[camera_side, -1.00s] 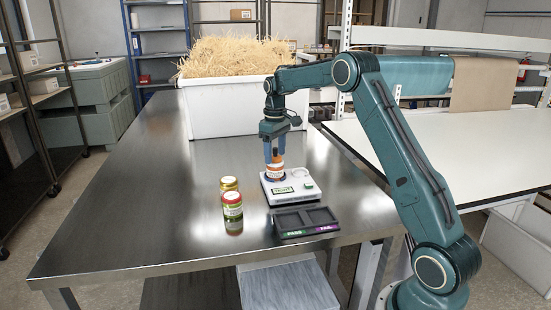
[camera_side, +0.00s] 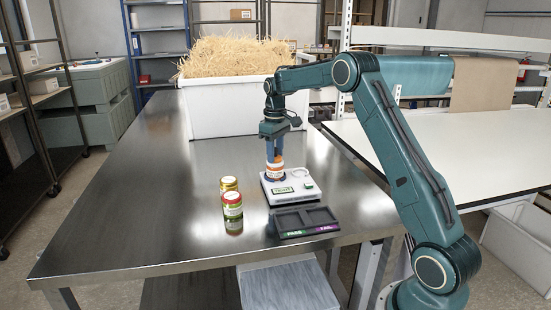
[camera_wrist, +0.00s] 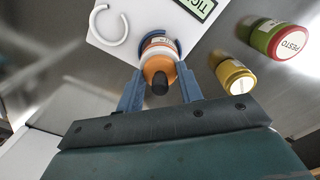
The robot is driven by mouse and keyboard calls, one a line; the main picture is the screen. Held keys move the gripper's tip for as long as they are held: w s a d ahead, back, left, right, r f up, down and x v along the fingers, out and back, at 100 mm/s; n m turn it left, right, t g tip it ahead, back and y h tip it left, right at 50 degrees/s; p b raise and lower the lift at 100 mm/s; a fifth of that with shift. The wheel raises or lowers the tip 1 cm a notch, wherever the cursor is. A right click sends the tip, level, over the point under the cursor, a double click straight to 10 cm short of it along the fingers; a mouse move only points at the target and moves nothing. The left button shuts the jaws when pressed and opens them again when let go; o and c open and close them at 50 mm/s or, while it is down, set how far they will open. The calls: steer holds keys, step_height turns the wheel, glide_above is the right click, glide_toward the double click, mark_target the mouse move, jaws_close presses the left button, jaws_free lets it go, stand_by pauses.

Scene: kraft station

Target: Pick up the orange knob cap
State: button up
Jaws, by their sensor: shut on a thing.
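The orange knob cap (camera_wrist: 158,64) sits on top of a small jar with a white label (camera_side: 275,172). A black knob (camera_wrist: 160,84) stands up from its middle. The jar stands upright in a ring on a white device (camera_side: 302,197) with a green-framed label. My gripper (camera_side: 275,157) points straight down over it, its blue fingers shut on the cap from both sides. The fingers hide part of the cap in the side view (camera_side: 275,160).
A red-and-green pesto jar (camera_side: 232,205) and a yellow-lidded jar (camera_side: 228,184) stand left of the device. A dark two-part tray marked PASS and FAIL (camera_side: 306,232) lies in front. A white bin (camera_side: 215,110) of straw stands behind. The table's left side is clear.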

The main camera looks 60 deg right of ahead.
steer(key=shift+r, duration=0.15)
step_height(320, 180, up, 19)
steer(key=shift+r, duration=0.2)
stand_by(0.8)
steer(key=shift+r, duration=0.15)
steer(key=shift+d, duration=0.1)
stand_by(0.6)
steer(key=s+d+f, duration=0.3)
steer(key=f, duration=0.6)
steer(key=s+d+f, duration=0.2)
steer(key=d+f, duration=0.1)
steer(key=f, duration=0.7)
steer(key=shift+s, duration=0.4)
steer(key=shift+d+f, duration=0.1)
steer(key=shift+f, duration=0.1)
